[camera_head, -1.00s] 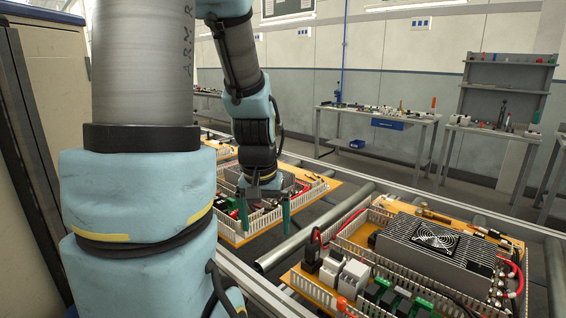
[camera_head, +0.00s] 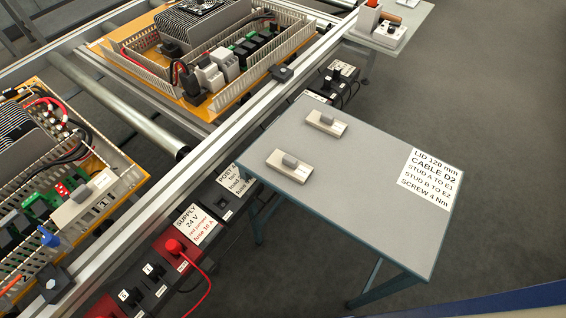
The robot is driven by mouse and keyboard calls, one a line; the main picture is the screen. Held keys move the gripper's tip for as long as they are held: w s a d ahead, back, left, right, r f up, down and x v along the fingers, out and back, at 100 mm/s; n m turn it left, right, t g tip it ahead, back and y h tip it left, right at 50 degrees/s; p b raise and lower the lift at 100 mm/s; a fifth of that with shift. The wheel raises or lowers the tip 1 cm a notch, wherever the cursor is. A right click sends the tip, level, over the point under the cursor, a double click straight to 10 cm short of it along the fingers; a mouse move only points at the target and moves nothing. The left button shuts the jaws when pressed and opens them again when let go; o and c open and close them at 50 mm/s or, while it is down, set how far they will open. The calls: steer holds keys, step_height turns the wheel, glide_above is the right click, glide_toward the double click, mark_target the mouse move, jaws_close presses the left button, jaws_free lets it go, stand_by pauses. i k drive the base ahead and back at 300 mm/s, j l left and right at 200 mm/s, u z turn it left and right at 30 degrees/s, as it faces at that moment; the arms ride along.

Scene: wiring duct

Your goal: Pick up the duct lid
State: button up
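Two short beige duct lids with grey grips on top lie apart on the grey side table (camera_head: 380,190). The far lid (camera_head: 326,122) is near the table's back edge, and the near lid (camera_head: 291,165) is near its left edge. A similar beige piece with a grey grip (camera_head: 85,200) sits on the wiring duct of the left panel. I cannot tell the lids' exact lengths. My gripper is not in view.
A printed card (camera_head: 431,178) on the table reads "LID 120 mm, CABLE D2". Wired panels (camera_head: 215,98) lie on the rail conveyor. A row of labelled boxes (camera_head: 190,228) with a red cable runs between rail and table.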

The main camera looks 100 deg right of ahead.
mark_target(295, 169)
steer(key=j+z, duration=0.15)
steer(key=z, duration=0.3)
steer(key=k+z, duration=0.1)
steer(key=z, duration=0.35)
steer(key=k+j+z, duration=0.1)
steer(key=z, duration=0.35)
steer(key=k+z, duration=0.1)
steer(key=z, duration=0.35)
